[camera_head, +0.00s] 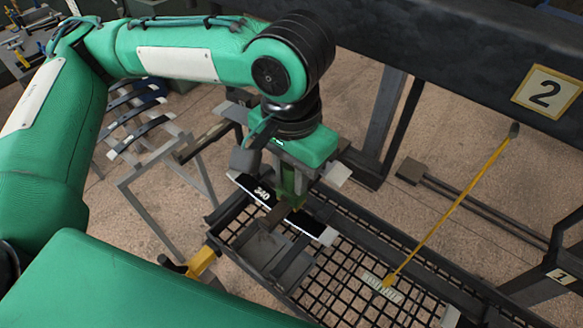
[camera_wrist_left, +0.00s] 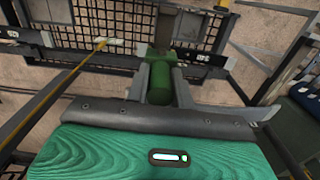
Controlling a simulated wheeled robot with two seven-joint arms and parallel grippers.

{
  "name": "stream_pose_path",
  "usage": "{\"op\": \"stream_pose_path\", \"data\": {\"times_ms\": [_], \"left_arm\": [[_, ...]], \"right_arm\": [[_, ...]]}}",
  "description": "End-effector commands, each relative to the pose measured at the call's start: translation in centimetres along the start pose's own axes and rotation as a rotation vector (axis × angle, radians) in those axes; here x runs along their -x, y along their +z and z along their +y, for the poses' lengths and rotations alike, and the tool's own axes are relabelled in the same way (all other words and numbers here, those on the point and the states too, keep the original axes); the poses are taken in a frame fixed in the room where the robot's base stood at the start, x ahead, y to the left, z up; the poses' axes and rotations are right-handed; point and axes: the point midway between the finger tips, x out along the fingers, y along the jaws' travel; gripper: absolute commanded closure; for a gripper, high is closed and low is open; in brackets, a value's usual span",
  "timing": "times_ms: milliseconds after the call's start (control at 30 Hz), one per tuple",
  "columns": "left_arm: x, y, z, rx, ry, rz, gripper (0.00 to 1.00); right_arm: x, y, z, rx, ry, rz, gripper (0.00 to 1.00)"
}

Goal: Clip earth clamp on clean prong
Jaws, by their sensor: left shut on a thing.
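My left gripper (camera_head: 287,190) points down over the mesh tray and is shut on a green piece (camera_head: 290,179), apparently the earth clamp. In the left wrist view the green piece (camera_wrist_left: 187,52) sits between the two grey fingers (camera_wrist_left: 160,85). A brownish metal part (camera_head: 272,217) shows below it, beside a dark bar marked 340 (camera_head: 260,191). The clamp's jaws are largely hidden, and I cannot tell whether they touch anything. No prong can be made out clearly as the clean one. My right gripper is not in view.
The black mesh tray (camera_head: 345,284) runs to the lower right. A yellow bracket (camera_head: 201,262) is left of the tray. A grey rack with curved bars (camera_head: 135,125) stands at left.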

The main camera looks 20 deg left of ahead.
Motion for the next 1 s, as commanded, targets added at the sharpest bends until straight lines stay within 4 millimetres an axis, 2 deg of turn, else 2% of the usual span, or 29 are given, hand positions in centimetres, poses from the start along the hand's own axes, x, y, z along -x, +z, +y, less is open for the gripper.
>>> {"op": "stream_pose_path", "data": {"times_ms": [67, 100, 200, 467, 633, 767, 1000], "left_arm": [[0.0, 0.0, 0.0, 0.0, 0.0, 0.001, 1.0], [0.0, 0.0, 0.0, 0.0, 0.0, 0.001, 0.69], [0.0, 0.0, 0.0, 0.0, 0.0, 0.001, 0.51], [0.0, 0.0, 0.0, 0.0, 0.0, 0.0, 0.51], [1.2, -0.1, 0.0, 0.001, 0.0, 0.004, 0.51], [3.6, -0.1, 0.0, 0.001, 0.0, 0.006, 0.51], [9.2, -0.1, 0.0, 0.001, 0.001, 0.006, 0.51]], "right_arm": [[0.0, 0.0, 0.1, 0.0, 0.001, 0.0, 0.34], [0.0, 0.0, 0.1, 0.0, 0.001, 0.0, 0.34], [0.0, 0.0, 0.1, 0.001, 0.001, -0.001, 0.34], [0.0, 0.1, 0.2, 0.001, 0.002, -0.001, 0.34], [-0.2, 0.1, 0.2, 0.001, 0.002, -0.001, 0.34], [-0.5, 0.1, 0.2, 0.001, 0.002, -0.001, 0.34], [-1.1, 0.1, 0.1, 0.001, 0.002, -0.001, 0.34]]}}
